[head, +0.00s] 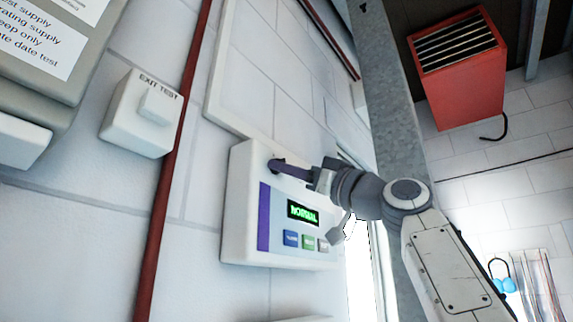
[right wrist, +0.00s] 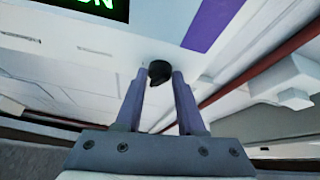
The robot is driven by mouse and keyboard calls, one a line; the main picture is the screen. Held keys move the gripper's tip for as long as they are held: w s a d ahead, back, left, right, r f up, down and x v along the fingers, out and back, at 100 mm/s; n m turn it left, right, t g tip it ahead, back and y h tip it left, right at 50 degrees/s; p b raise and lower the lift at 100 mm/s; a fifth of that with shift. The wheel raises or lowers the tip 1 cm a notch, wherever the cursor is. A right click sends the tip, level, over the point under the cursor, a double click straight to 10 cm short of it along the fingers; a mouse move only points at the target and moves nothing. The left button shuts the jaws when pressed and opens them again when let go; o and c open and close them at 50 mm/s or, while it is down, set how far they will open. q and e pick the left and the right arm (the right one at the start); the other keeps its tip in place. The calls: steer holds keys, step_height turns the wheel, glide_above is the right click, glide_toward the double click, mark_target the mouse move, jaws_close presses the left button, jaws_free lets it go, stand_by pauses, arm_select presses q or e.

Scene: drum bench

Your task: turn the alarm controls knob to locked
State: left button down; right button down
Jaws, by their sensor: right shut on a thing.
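The alarm controls panel (head: 240,205) is a white wall box with a purple stripe, a green-lit display (head: 303,212) that appears to read NORMAL, and a row of small buttons. My right gripper (head: 277,166) is at the panel's upper part, its fingers reaching to the panel face. In the right wrist view a small dark knob (right wrist: 159,71) sits between the two fingertips, and my right gripper (right wrist: 159,84) is shut on it. The knob is mostly hidden by the fingers in the head view. Its pointing direction cannot be told. My left gripper is not in view.
A white EXIT TEST box (head: 141,112) is on the wall left of the panel, beside a red vertical pipe (head: 168,165). A grey metal post (head: 392,110) stands close to my right arm. A red louvred unit (head: 457,75) hangs at the upper right.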

steer(key=shift+w+d+r+n+g+y+p, duration=0.15)
steer(key=shift+n+g+y+p, duration=0.65)
steer(key=shift+n, duration=0.9)
steer(key=shift+w+f+n+g+y+p, duration=0.15)
steer(key=shift+n+g+p, duration=0.3)
steer(key=shift+n+g, duration=1)
steer(key=shift+s+r+n+t, duration=0.1)
steer(key=shift+n+t, duration=0.15)
steer(key=shift+n, duration=0.2)
steer(key=c, duration=0.5)
jaws_free()
steer(key=b+v, duration=0.6)
steer(key=v, duration=0.4)
steer(key=shift+d, duration=0.2)
